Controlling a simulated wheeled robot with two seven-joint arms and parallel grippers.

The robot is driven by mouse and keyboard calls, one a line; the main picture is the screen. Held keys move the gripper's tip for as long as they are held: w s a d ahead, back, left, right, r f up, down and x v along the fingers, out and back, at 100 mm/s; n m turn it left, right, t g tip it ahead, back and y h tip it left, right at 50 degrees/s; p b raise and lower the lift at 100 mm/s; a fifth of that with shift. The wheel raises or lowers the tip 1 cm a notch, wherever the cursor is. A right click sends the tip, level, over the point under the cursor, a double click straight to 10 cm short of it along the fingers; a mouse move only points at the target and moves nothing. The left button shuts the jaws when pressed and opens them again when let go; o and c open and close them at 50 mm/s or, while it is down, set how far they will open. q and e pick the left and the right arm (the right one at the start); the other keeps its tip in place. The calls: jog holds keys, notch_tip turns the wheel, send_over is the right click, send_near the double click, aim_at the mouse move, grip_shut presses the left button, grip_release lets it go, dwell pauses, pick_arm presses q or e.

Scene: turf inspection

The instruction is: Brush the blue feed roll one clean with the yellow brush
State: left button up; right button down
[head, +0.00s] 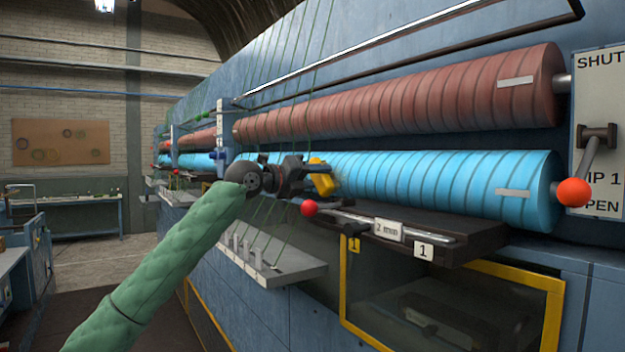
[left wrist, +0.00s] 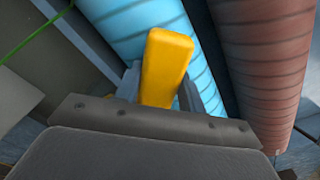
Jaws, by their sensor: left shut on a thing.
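The blue feed roll (head: 440,183) lies level along the machine, below a red-brown roll. My left gripper (head: 312,180) is in front of the blue roll's left part, shut on the yellow brush (head: 321,177). The brush's far side is toward the roll; I cannot tell whether its bristles touch it. In the left wrist view the yellow brush (left wrist: 166,66) stands between the gripper fingers (left wrist: 160,92), with the blue roll (left wrist: 140,22) behind it. The bristles are hidden there. My right gripper is not in view.
The red-brown roll (head: 400,98) is above. A dark ledge (head: 440,240) labelled 1 runs below the blue roll. A red ball knob (head: 309,208) is close under the gripper. An orange-knobbed lever (head: 574,191) is at the right. Green strands (head: 290,50) hang at the left.

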pick_arm(q)
jog(key=shift+s+d+b, duration=0.1)
jog(key=shift+s+d, duration=0.55)
jog(key=shift+s, duration=0.3)
jog(key=shift+s+d+b, duration=0.1)
jog(key=shift+s+d, duration=0.6)
jog(key=shift+s, duration=0.2)
jog(key=shift+s+d+b, duration=0.1)
jog(key=shift+s+d, duration=0.55)
jog(key=shift+s, duration=0.3)
jog(key=shift+a, duration=0.15)
jog(key=v, duration=0.6)
jog(key=shift+s+f+b, duration=0.1)
jog(key=shift+b, duration=0.2)
jog(key=v, duration=0.3)
jog(key=shift+a+f, duration=0.1)
jog(key=shift+a, duration=0.05)
